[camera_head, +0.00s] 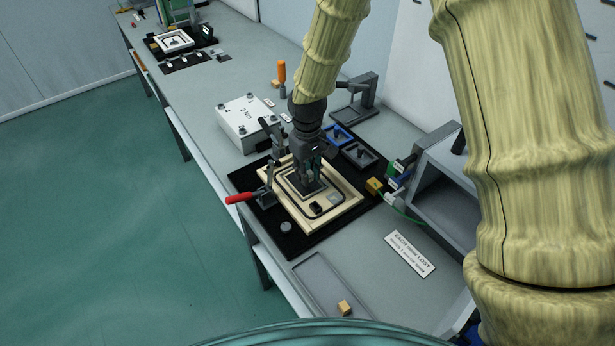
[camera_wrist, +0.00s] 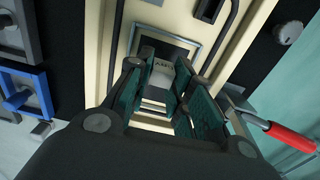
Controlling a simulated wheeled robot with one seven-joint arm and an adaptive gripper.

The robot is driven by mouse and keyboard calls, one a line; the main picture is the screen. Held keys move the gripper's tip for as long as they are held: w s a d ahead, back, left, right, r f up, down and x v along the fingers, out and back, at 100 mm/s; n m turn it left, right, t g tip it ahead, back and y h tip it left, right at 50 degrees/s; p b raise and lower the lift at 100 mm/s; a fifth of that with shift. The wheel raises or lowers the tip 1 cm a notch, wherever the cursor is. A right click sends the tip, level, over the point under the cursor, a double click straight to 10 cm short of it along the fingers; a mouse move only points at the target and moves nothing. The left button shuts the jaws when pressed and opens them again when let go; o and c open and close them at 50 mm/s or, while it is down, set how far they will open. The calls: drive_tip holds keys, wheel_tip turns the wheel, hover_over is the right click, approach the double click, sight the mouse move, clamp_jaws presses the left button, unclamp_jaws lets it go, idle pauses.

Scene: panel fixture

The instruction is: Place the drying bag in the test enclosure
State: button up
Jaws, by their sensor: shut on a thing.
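The test enclosure (camera_head: 340,217) is a cream rectangular box with a black line around its inner edge, lying on a black mat. It also shows in the wrist view (camera_wrist: 187,20). My gripper (camera_head: 312,185) points down over its middle, at a dark grey framed recess. In the wrist view my gripper (camera_wrist: 170,95) has its fingers around a small pale packet with dark print, seemingly the drying bag (camera_wrist: 162,77). The fingers hide much of it, and I cannot tell whether it touches the recess floor. A black part (camera_head: 318,207) and a light grey square (camera_head: 333,199) sit in the enclosure.
A red-handled clamp (camera_head: 240,198) stands at the enclosure's left, with another dark clamp behind. A white box (camera_head: 243,120), a blue tray (camera_head: 338,134) and a grey tray (camera_head: 360,155) are beyond. A yellow block (camera_head: 374,186) is at right. A shallow tray (camera_head: 318,284) lies in front.

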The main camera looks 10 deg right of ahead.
drive_tip(key=shift+f+p, duration=0.35)
drive_tip(key=shift+f, duration=1.1)
drive_tip(key=shift+f, duration=0.15)
drive_tip(key=o, duration=0.7)
